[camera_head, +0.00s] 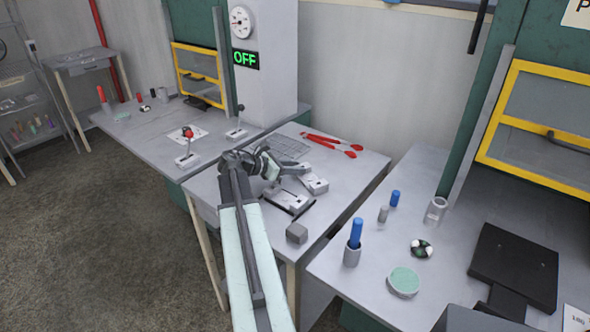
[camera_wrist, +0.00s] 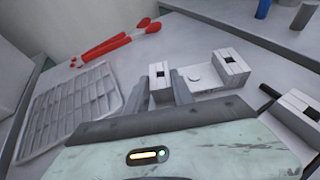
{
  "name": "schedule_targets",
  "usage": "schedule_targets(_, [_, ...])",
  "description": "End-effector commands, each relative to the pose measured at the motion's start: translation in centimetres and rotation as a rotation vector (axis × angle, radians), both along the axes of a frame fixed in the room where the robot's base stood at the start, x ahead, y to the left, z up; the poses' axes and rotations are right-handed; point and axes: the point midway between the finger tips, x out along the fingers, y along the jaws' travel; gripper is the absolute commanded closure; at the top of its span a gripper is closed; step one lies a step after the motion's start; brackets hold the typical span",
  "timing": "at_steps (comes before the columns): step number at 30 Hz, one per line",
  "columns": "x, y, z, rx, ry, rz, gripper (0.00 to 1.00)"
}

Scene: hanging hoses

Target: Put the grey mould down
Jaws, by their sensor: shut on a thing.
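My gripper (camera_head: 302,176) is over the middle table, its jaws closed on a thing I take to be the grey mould. In the wrist view, pale blocks with dark square recesses flank the middle of my gripper (camera_wrist: 196,76). A light grey piece, taken as the grey mould (camera_wrist: 206,78), shows between them. Its underside is hidden, so I cannot tell whether it touches the tabletop. A pale fixture with black edges (camera_head: 288,201) lies just in front of my gripper.
Red-handled tongs (camera_head: 331,143) and a wire grid (camera_head: 287,148) lie behind my gripper; the grid is at left in the wrist view (camera_wrist: 72,112). The right-hand table has a blue cylinder in a cup (camera_head: 354,243) and a green-topped disc (camera_head: 404,281). A grey column (camera_head: 268,80) reads OFF.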

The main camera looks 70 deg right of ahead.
Motion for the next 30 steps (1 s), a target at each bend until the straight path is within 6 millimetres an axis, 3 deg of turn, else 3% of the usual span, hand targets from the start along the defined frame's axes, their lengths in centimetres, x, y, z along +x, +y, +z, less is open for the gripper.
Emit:
schedule_targets(4, [0.1,0.0,-0.3,-0.001,0.002,0.002,1.00])
schedule_targets(5, [0.1,0.0,-0.2,0.000,0.000,0.001,0.63])
schedule_targets(6, [0.1,0.0,-0.2,0.000,0.000,0.001,0.52])
schedule_targets(7, [0.1,0.1,-0.2,0.000,0.000,0.001,0.49])
schedule_targets(18, [0.3,0.3,0.4,0.000,0.000,0.003,0.49])
schedule_targets(30, [5.4,7.0,4.1,0.001,0.001,0.005,0.49])
